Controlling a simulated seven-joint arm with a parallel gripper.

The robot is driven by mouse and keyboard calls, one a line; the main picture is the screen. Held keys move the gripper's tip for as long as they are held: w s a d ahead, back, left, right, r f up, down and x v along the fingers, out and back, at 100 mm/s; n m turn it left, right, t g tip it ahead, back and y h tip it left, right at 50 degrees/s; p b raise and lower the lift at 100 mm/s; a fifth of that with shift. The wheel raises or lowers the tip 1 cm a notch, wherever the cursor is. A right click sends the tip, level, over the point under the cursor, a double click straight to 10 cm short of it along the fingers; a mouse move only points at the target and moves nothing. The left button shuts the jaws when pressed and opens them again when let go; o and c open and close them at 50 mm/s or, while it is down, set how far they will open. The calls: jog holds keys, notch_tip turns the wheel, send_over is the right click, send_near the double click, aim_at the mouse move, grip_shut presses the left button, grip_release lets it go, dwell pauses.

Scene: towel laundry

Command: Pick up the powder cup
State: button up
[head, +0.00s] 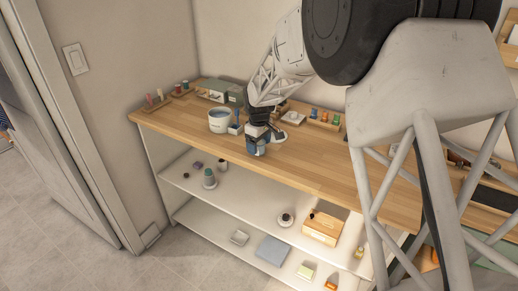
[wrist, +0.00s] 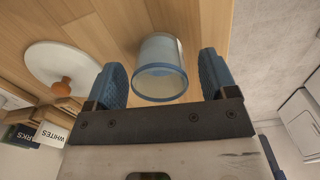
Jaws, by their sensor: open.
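The powder cup (wrist: 160,70) looks like a clear cup with a blue rim. In the wrist view it stands on the wooden counter with its mouth towards the camera. My gripper (wrist: 161,62) is open, with one blue finger on each side of the cup. There is a visible gap on the left, and a gap on the right too. The cup looks empty from here. In the head view my gripper (head: 257,142) is low at the counter's front edge, and I cannot clearly separate the cup from the fingers there.
A white round lid (wrist: 48,62) with a wooden knob lies left of the cup, near a "WHITES" label (wrist: 52,134).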

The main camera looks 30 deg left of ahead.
jog(key=shift+f, duration=0.8)
jog(key=c, duration=1)
